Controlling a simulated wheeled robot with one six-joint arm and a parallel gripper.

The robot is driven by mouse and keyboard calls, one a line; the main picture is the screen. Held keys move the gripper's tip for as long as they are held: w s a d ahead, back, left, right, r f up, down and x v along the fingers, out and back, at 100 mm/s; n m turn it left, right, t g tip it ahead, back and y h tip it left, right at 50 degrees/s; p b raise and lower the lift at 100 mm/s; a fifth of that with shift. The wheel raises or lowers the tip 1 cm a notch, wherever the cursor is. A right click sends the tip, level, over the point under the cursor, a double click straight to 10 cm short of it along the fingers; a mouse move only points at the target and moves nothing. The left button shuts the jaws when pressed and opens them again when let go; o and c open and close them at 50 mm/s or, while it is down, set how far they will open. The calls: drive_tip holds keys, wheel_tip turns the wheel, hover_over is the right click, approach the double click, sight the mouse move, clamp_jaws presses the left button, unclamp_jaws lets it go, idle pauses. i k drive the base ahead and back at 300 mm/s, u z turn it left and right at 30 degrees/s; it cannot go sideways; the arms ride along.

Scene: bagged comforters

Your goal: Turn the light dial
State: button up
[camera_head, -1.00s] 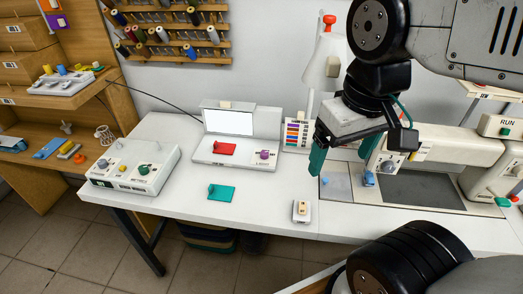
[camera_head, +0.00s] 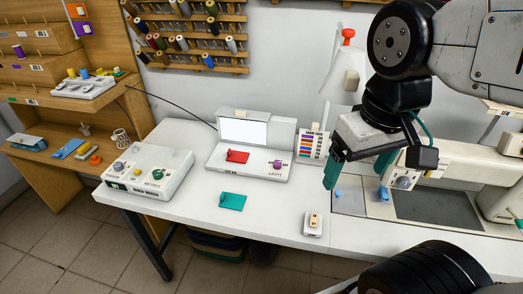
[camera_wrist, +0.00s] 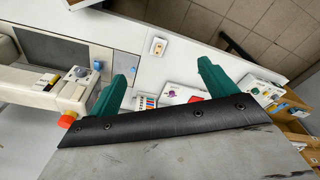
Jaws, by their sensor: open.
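The light dial (camera_head: 277,164) is a small purple knob on the right front of a white light box (camera_head: 250,172) marked "LIGHT". The box has a bright lit panel and stands at the back of the white table. In the wrist view the dial (camera_wrist: 172,92) is small, between my fingers and closer to the right one. My gripper (camera_head: 358,170) has green fingers spread apart with nothing between them. It hangs above the table, to the right of the dial and apart from it. The fingers (camera_wrist: 162,72) also show in the wrist view.
A red piece (camera_head: 237,157) lies on the light box, and a teal piece (camera_head: 232,202) on the table before it. A white box with knobs (camera_head: 147,173) stands left. A small switch (camera_head: 314,224) sits in front. A sewing machine (camera_head: 465,170) stands right. A colour chart (camera_head: 312,146) is beside the light box.

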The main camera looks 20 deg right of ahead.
sight(277, 165)
drive_tip(key=k, duration=1)
drive_tip(key=u, duration=0.65)
drive_tip(key=i, duration=1.3)
drive_tip(key=z, duration=0.6)
